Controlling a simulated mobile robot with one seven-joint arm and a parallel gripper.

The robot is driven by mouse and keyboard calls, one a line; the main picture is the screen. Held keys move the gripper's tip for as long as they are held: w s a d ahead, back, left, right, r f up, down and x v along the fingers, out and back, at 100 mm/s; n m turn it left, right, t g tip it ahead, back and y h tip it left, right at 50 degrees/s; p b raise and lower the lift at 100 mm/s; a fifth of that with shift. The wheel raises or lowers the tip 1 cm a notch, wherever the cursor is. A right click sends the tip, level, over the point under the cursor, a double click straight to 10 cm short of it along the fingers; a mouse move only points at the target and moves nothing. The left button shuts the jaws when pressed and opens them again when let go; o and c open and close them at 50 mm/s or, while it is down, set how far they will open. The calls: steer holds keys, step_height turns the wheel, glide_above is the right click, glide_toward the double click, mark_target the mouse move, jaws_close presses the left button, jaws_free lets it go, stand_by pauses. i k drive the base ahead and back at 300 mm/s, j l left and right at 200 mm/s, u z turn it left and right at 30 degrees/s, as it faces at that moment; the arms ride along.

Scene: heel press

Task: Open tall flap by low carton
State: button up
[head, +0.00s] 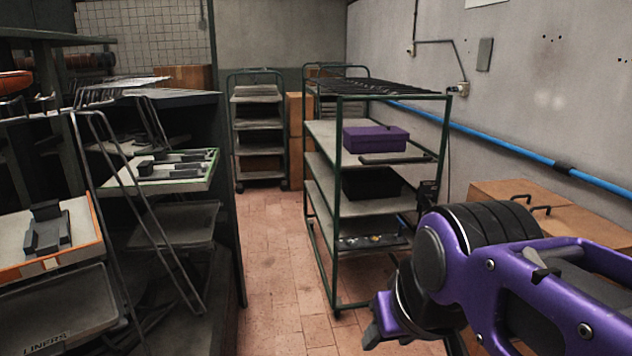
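At the right edge, a brown box-like unit (590,226) with two black handles on top shows partly behind my arm; I cannot tell whether it has the tall flap. Brown cartons (299,112) stand stacked at the back behind the green rack; which one is the low carton is not clear. My purple arm reaches in from the lower right. My gripper (374,330) is at the bottom, right of the rack's foot, touching nothing visible. Only a dark finger part shows, so its opening is hidden.
A green wheeled rack (337,210) holds a purple box (375,139) and a black box (371,183). Shelving with trays (165,180) lines the left. A brick floor aisle (275,250) runs free between them. A blue pipe (500,145) follows the right wall.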

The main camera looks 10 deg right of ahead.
mark_target(575, 220)
steer(key=i+z, duration=0.25)
steer(key=i, duration=0.3)
steer(key=i+z, duration=0.3)
steer(key=i, duration=0.2)
steer(key=i+z, duration=0.4)
steer(key=i+j+z, duration=0.2)
steer(key=i+z, duration=0.25)
steer(key=i, duration=0.05)
